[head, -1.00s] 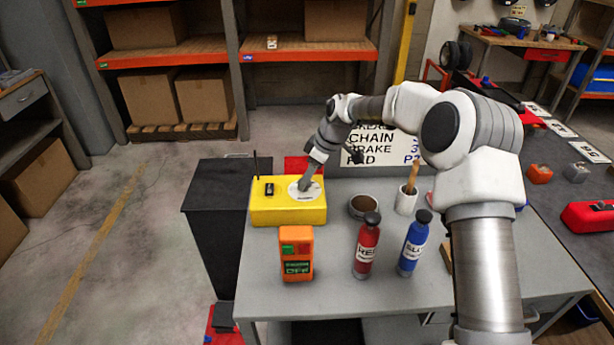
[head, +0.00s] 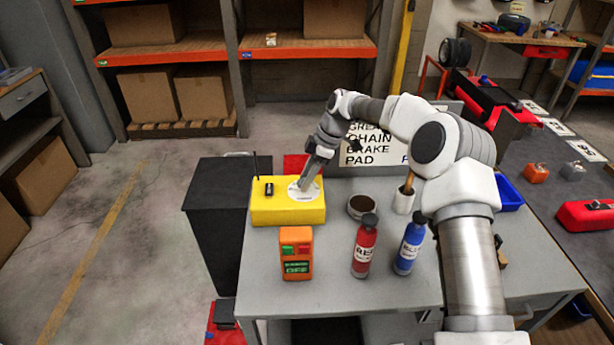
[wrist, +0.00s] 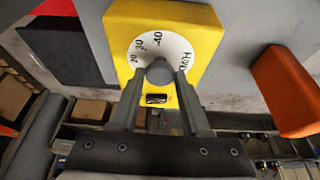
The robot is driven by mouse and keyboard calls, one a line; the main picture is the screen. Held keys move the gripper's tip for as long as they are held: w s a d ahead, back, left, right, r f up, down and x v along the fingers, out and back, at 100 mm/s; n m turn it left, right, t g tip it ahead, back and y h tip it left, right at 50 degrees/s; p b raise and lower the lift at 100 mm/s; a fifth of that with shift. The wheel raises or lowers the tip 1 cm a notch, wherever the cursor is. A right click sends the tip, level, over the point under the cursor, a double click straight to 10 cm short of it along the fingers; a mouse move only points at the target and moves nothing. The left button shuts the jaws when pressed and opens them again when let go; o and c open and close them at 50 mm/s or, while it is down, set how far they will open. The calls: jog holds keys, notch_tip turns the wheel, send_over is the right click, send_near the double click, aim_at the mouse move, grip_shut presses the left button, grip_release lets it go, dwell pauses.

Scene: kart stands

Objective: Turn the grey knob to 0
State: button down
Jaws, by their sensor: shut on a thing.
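The yellow box (head: 275,210) stands at the left end of the grey table, with a white dial (head: 309,193) on its top. The grey knob (wrist: 159,72) is at the dial's centre, between my fingers. My gripper (wrist: 160,78) is shut on the knob, coming down at a tilt in the head view (head: 303,186). The knob's pointer and the 0 mark cannot be made out. A small black switch (head: 269,189) sits left of the dial.
An orange device (head: 296,254) reading OFF stands in front of the box. Red (head: 364,247) and blue (head: 411,245) bottles, a round dark-topped tin (head: 361,206) and a white cup (head: 404,200) stand to the right. A lettered sign (head: 372,148) is behind. An antenna rises beside the switch.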

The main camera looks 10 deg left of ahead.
jog(key=shift+c, duration=1.9)
grip_release()
jog(key=shift+r, duration=0.1)
jog(key=p+v, duration=0.1)
jog(key=v, duration=1.6)
jog(key=shift+d, duration=0.2)
